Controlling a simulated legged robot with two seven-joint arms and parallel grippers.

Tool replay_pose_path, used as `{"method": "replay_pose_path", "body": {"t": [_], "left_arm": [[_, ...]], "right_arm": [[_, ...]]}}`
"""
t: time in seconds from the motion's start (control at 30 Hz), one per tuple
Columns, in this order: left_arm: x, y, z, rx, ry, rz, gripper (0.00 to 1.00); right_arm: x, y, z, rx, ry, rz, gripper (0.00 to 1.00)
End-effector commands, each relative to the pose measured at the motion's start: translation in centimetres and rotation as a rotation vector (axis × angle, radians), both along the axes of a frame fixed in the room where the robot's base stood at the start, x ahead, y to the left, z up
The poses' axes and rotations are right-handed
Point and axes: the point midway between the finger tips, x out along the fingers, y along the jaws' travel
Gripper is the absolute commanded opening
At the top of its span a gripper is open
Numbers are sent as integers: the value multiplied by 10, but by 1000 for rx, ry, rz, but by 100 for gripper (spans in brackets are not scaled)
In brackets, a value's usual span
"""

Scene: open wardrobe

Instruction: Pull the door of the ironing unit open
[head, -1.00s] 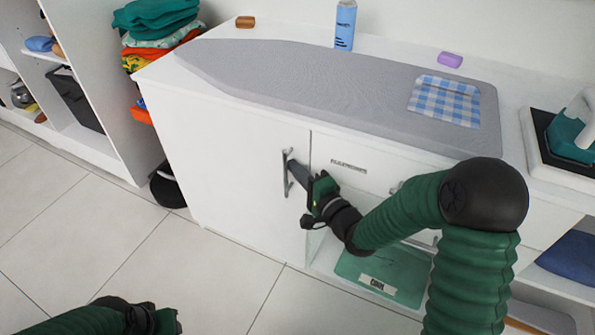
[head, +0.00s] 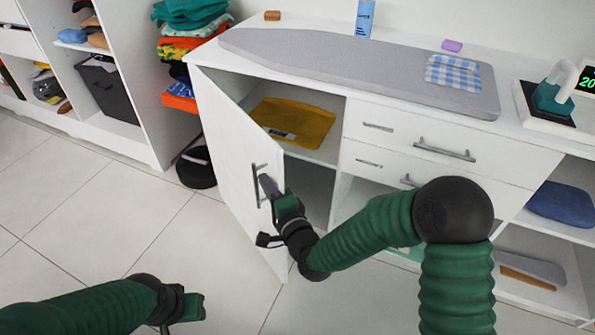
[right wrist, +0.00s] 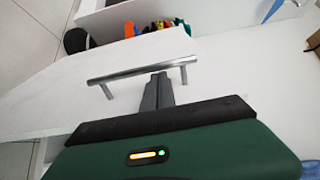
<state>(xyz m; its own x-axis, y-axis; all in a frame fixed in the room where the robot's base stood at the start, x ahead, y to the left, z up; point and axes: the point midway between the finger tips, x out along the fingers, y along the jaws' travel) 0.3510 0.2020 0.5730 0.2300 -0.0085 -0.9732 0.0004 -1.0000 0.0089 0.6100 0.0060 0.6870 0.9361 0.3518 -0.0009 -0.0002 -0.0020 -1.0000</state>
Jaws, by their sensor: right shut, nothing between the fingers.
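The white door (head: 228,150) of the ironing unit (head: 400,135) stands partly open, swung out to the left on its left-hand hinges. Its upright metal bar handle (head: 259,185) is on the outer face near the free edge. My right gripper (head: 266,184) is shut with its fingertips at the handle, nothing between them. In the right wrist view the shut fingers (right wrist: 158,80) reach up to the handle bar (right wrist: 140,68); whether they touch it or sit behind it I cannot tell. My left gripper (head: 192,306) is low at the left, away from the unit; its fingers are unclear.
A yellow folded item (head: 295,122) lies on the shelf behind the door. A black round object (head: 196,166) stands on the floor left of the door.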

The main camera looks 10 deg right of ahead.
Motion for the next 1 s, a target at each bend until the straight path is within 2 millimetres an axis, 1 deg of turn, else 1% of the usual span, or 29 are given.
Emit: {"method": "replay_pose_path", "body": {"t": [0.03,0.2,0.3,0.4,0.53,0.7,1.0], "left_arm": [[0,0,-1,0,0,-1,36],[0,0,-4,0,0,-1,36],[0,0,-6,0,0,-1,36],[0,0,-7,0,0,0,36],[0,0,-9,0,0,0,36],[0,0,-9,0,0,0,36],[0,0,-9,0,0,-1,36]], "right_arm": [[-9,21,-1,2,2,11,0],[-31,81,-2,-4,1,10,0],[-39,109,-2,-5,0,9,0],[-45,131,-2,-6,0,7,0],[-48,149,-2,-7,-1,6,0],[-50,162,-1,-6,-1,8,0],[-52,168,0,-5,-3,14,0]]}}
